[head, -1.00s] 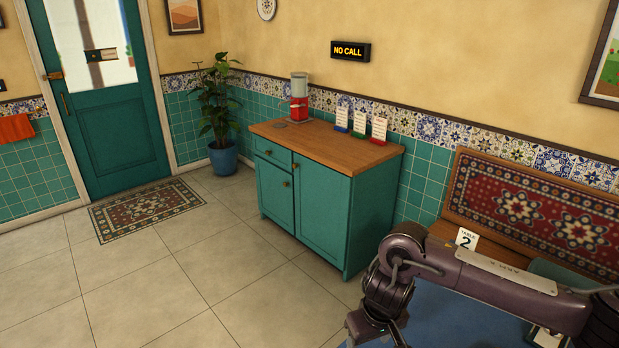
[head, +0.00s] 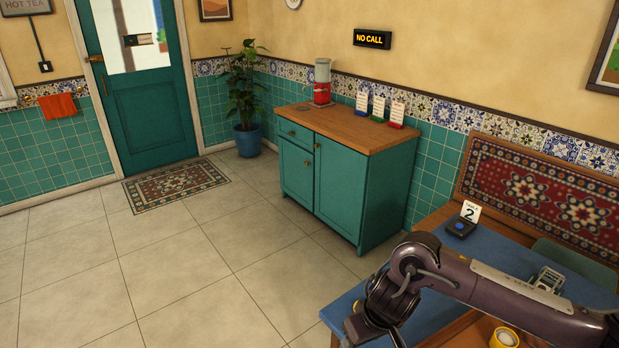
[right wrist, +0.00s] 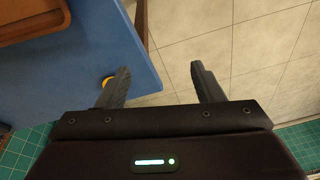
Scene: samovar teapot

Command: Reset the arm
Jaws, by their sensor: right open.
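My right arm comes in from the right in the head view, bent over the blue table (head: 343,306). My right gripper (right wrist: 158,84) shows in the right wrist view with its two dark fingers spread apart and nothing between them. The fingers point over the tiled floor (right wrist: 235,40), with the left finger near the table's edge. In the head view the gripper is mostly cut off at the bottom edge. My left gripper is in neither view.
On the blue table are a number 2 card (head: 470,211), a small dark device (head: 460,227), a card reader (head: 549,279) and a yellow-rimmed cup (head: 504,338). A teal cabinet (head: 340,185) stands against the wall. The floor left of the table is clear.

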